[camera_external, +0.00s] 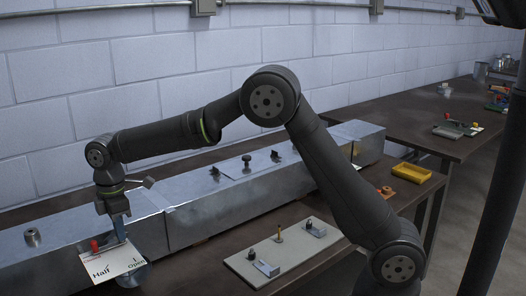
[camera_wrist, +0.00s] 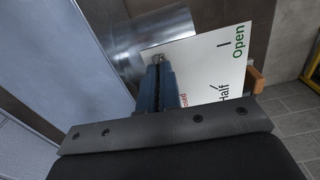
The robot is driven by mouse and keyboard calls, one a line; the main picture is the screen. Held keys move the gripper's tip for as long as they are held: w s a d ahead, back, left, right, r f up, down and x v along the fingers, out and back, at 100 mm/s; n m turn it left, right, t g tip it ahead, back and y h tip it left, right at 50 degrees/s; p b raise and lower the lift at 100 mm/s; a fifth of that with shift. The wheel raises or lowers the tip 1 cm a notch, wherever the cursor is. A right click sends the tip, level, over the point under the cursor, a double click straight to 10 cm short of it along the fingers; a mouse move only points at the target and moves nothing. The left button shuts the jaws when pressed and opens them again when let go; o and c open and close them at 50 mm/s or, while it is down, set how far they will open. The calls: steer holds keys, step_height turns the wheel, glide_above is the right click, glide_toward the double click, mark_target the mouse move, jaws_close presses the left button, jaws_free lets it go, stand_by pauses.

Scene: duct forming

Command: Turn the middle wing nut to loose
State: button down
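Three small dark fasteners stand in a row on top of the long metal duct (camera_external: 205,207). The middle one (camera_external: 247,164) is a dark upright knob shape, with flatter ones to its left (camera_external: 214,172) and right (camera_external: 275,156). Their wing positions are too small to read. My gripper (camera_external: 121,236) is away from them, at the duct's near left end, pointing down by a white card (camera_external: 112,264) marked Half and Open. In the wrist view, its blue fingers (camera_wrist: 158,70) are close together beside the card (camera_wrist: 215,65), with a small metal stud (camera_wrist: 158,58) at their tips. No wing nut shows there.
A beige board (camera_external: 282,247) with small fixtures lies on the bench before the duct. A yellow tray (camera_external: 403,172) is farther right. My arm spans above the duct; the wall runs behind it.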

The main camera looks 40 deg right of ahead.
steer(key=c, duration=1.6)
jaws_free()
steer(key=shift+c, duration=0.2)
step_height(320, 180, up, 17)
steer(key=shift+r, duration=0.2)
steer(key=shift+f, duration=0.15)
step_height(320, 180, down, 17)
steer(key=shift+f, duration=0.1)
